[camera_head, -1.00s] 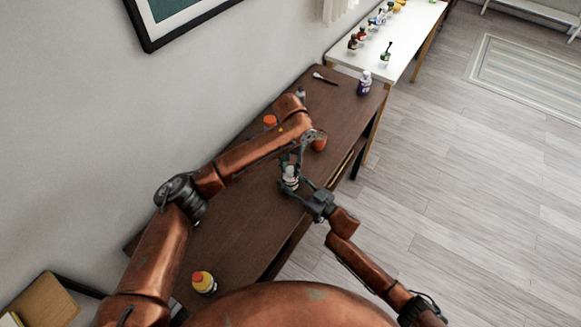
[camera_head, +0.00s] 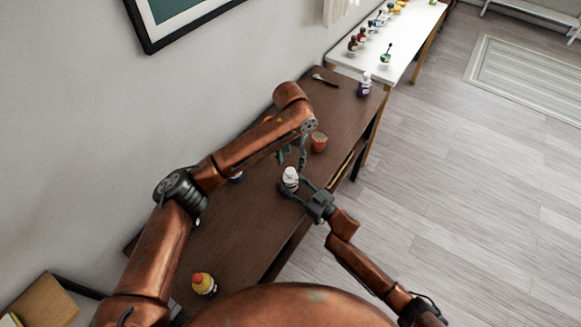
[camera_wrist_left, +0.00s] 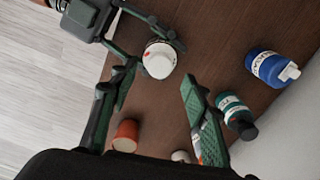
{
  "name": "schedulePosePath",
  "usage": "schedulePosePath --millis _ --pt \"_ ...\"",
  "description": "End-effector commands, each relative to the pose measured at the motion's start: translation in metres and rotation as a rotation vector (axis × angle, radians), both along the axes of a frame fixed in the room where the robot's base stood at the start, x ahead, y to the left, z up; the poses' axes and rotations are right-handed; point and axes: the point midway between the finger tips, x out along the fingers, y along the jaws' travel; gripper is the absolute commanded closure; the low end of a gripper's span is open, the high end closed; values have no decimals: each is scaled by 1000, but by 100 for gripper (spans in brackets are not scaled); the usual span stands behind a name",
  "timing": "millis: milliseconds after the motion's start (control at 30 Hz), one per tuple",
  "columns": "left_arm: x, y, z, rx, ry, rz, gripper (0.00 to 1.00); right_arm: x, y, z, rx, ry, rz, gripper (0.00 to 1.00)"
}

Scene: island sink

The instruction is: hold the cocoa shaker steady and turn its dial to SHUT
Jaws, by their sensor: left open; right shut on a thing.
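The white cocoa shaker (camera_head: 290,178) stands upright on the brown table in the head view. It also shows from above in the left wrist view (camera_wrist_left: 159,61), with a small red mark on its top. My right gripper (camera_head: 294,189) is shut on the shaker's body, reaching in from the lower right. My left gripper (camera_head: 291,157) is open and empty, above the shaker and apart from it. In the left wrist view its two fingers (camera_wrist_left: 155,105) are spread, with the shaker beyond their tips. The dial's lettering is too small to read.
An orange cup (camera_head: 319,142) stands close behind the shaker.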

Motion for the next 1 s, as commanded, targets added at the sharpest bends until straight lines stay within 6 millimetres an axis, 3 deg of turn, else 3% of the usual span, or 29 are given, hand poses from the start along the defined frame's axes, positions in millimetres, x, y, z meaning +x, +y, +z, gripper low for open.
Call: schedulePosePath --millis 200,400,867,900,1000 --pt "1 -1 46 -1 -3 0 57 0 -1 -1 -1 1 -1 87" --pt "0 0 71 -1 -2 1 57 0 -1 0 -1 1 -1 87" --pt "0 0 77 0 0 1 57 0 0 0 -1 1 -1 87" --pt "0 0 77 0 0 1 57 0 0 0 -1 1 -1 59" --pt "0 0 77 0 0 1 57 0 0 0 -1 1 0 52"
